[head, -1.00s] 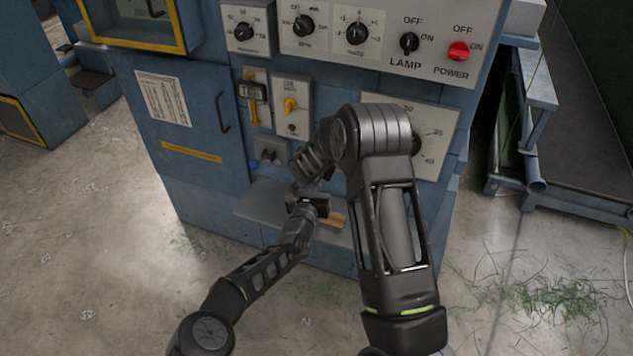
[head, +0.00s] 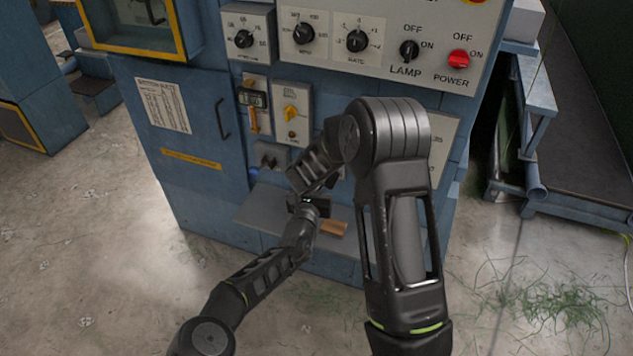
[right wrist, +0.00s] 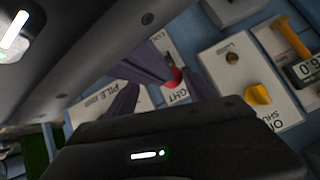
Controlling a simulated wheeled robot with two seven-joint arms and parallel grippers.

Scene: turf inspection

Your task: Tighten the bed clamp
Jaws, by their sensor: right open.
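In the right wrist view, a small red-ended part (right wrist: 173,78) shows between the dark fingers of my right gripper (right wrist: 170,72). It sits at a white plate (right wrist: 180,97) whose partly hidden lettering reads like LIGHT or TIGHT. This may be the bed clamp; most of it is hidden, and I cannot tell whether the fingers touch it. My right gripper is open. In the head view, my right wrist covers that part of the blue machine (head: 205,130). My left gripper (head: 308,204) is low, over the grey ledge, and its fingers are too dark to read.
A yellow knob (head: 291,113), a yellow-and-black gauge (head: 253,104) and a black fitting (head: 267,157) are left of my right wrist. A wooden block (head: 333,228) lies on the grey ledge (head: 262,212). A blue-framed conveyor (head: 538,130) stands right. Floor on the left is clear.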

